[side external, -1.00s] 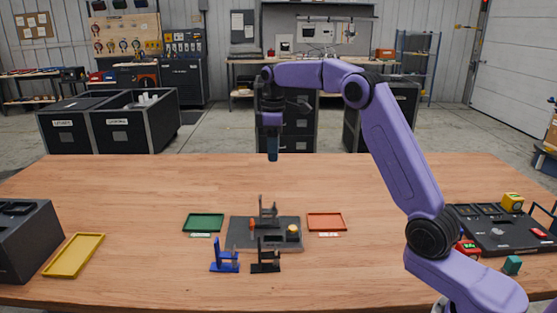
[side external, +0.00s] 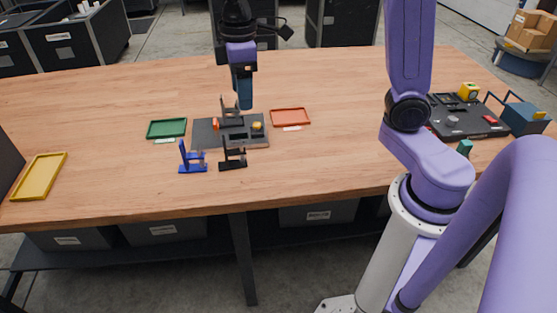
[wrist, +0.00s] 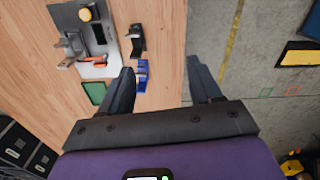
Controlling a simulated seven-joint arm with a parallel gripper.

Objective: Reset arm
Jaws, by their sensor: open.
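My gripper (side external: 243,103) points down above the table, near the dark grey fixture plate (side external: 204,134) in the side view. How high it hangs is hard to tell. In the wrist view, my gripper (wrist: 160,64) has its two dark fingers wide apart with nothing held between them. The fixture plate carries an upright grey bracket, a red-orange part and a yellow knob (side external: 257,126). The plate also shows at the upper left of the wrist view (wrist: 98,68).
A blue stand (side external: 191,160) and a black stand (side external: 232,157) are in front of the plate. A green tray (side external: 166,129) and an orange tray (side external: 290,117) flank it. A yellow tray (side external: 40,176) lies far left; a black board (side external: 470,128) lies right.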

